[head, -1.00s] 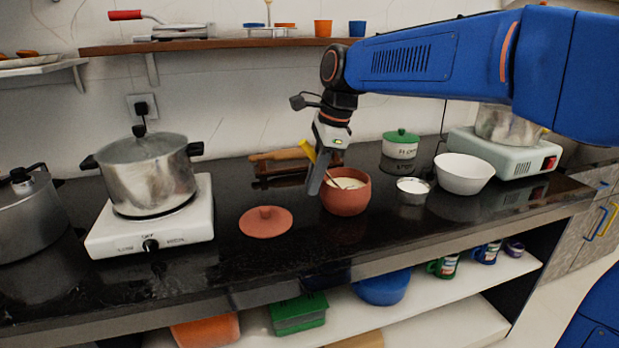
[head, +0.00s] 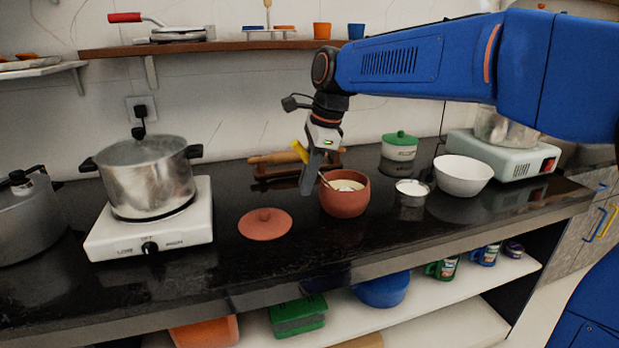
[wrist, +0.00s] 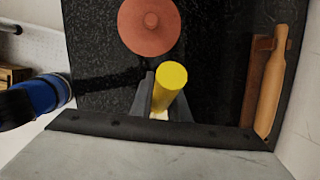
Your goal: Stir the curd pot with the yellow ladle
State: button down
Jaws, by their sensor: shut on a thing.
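The curd pot (head: 345,203) is a round terracotta pot on the black counter, open, with white curd inside. My gripper (head: 309,186) is at the pot's left side in the head view. It is shut on the yellow ladle (head: 299,152), whose yellow handle end (wrist: 172,77) also stands between the fingers in the wrist view. The ladle's thin shaft slants over the pot's left rim, and its lower end is in the pot. The bowl of the ladle is hidden. The terracotta lid (head: 265,224) lies on the counter to the left of the pot.
A hotplate with a steel pot (head: 148,178) stands left. A rolling pin (head: 285,157) on a wooden board lies behind my gripper. A small steel bowl (head: 411,191), white bowl (head: 463,174) and green-lidded container (head: 399,146) stand right. The counter in front of the pot is clear.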

jog(key=shift+w+a+r+v, duration=0.1)
jog(key=shift+w+a+v, duration=0.15)
jog(key=shift+v, duration=1.5)
jog(key=shift+w+a+r+v, duration=0.15)
jog(key=shift+a+v, duration=0.1)
jog(key=shift+v, duration=1.5)
jog(key=shift+w+a+f+v, duration=0.1)
jog(key=shift+w+a+v, duration=0.1)
jog(key=shift+v, duration=1.55)
